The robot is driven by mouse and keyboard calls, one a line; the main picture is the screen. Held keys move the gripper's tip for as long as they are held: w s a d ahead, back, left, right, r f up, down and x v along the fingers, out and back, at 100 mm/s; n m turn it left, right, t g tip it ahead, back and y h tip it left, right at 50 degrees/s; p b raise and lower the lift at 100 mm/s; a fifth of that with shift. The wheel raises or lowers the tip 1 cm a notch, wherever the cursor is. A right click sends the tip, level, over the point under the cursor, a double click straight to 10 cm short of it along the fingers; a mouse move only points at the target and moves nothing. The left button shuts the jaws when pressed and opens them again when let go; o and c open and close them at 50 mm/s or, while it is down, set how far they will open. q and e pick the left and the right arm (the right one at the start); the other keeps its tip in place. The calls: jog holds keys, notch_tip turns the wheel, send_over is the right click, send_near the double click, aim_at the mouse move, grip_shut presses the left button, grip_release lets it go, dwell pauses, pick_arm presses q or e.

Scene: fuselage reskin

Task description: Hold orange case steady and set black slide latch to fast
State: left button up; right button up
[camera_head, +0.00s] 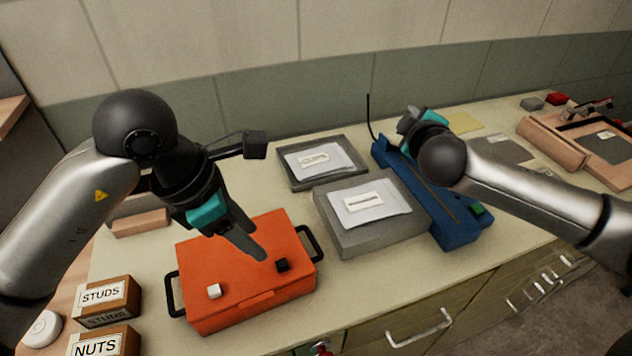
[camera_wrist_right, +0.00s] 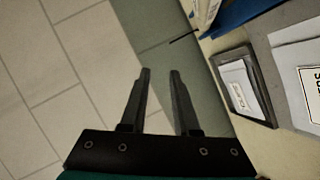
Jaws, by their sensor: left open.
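The orange case (camera_head: 225,262) lies flat on the bench in the head view, with black handles at both ends. On its top are a black slide latch (camera_head: 282,266) near the right front and a white knob (camera_head: 214,291) near the left front. My left gripper (camera_head: 258,252) is open above the case, its fingers pointing down toward the black latch. I cannot tell whether they touch the case. My right gripper (camera_wrist_right: 161,73) is open and empty in the right wrist view, away from the case. Its fingers are hidden in the head view. The latch's marking is not readable.
Grey trays with labelled bags (camera_head: 350,242) sit right of the case, beside a long blue unit (camera_head: 452,228). STUDS (camera_head: 118,290) and NUTS (camera_head: 118,345) boxes stand at the front left. A brown-framed tray (camera_head: 560,148) lies far right. Drawer handles line the bench front.

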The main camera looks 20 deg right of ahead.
jog(key=a+f+m+g+y, duration=0.1)
jog(key=a+f+g, duration=0.1)
jog(key=a, duration=0.3)
jog(key=a+f+m+g+y, duration=0.1)
jog(key=a+f+g+y, duration=0.1)
jog(key=a, duration=0.3)
jog(key=s+a+f+m+g+y, duration=0.1)
jog(key=a+f+m+g+y, duration=0.1)
jog(key=a, duration=0.3)
jog(key=shift+s+f, duration=0.1)
jog(key=shift+f, duration=0.2)
jog(key=s+a+m+g, duration=0.2)
jog(key=s+a+g, duration=0.1)
jog(key=a+g, duration=0.15)
notch_tip(320, 180, up, 2)
jog(key=m+g, duration=0.1)
jog(key=g, duration=0.2)
send_over(315, 241)
jog(key=shift+y, duration=0.4)
notch_tip(315, 241, down, 14)
jog(key=shift+r, duration=0.15)
grip_shut()
